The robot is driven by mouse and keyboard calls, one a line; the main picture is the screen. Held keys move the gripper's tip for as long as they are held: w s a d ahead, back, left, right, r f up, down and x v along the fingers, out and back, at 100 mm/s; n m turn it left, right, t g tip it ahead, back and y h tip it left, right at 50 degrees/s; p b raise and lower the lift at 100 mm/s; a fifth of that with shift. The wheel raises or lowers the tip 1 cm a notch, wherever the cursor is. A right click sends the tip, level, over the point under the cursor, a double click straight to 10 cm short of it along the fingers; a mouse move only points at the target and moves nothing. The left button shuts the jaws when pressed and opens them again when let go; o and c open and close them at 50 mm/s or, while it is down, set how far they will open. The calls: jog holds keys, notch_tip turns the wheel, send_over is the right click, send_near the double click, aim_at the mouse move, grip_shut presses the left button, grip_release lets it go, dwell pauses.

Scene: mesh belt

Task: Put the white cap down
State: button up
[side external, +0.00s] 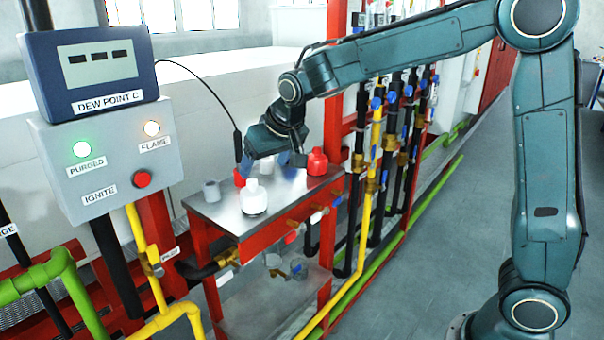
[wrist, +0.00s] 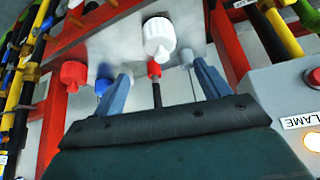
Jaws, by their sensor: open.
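A white cap (side external: 254,199) with a narrower knob on top stands upright near the front edge of the metal table top. In the wrist view the white cap (wrist: 159,40) lies beyond the fingertips, roughly between their lines. My gripper (side external: 272,157) is above the back part of the table, behind the white cap in the side view. In the wrist view my gripper (wrist: 163,78) has its two blue-grey fingers wide apart, with nothing held between them. The white cap appears apart from both fingers. The gripper body partly hides the fingers in the side view.
A red cap (side external: 317,163), a grey cap (side external: 211,190) and a small red piece (side external: 240,178) are on the table top (side external: 222,213). A black rod with a cable (side external: 238,146) is beside my gripper. Pipes and valves (side external: 376,150) stand right; a control box (side external: 110,165) stands left.

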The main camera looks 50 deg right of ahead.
dwell(0.5)
jog(key=s+d+r+n, duration=0.1)
jog(key=s+r, duration=0.1)
jog(key=s, duration=0.7)
jog(key=s+d+r, duration=0.2)
jog(key=s+r, duration=0.1)
jog(key=s, duration=0.5)
jog(key=s+f+n+y, duration=0.1)
jog(key=s+f, duration=0.2)
jog(key=s, duration=1.1)
jog(key=shift+s+f+g, duration=0.35)
jog(key=shift+s+g, duration=0.05)
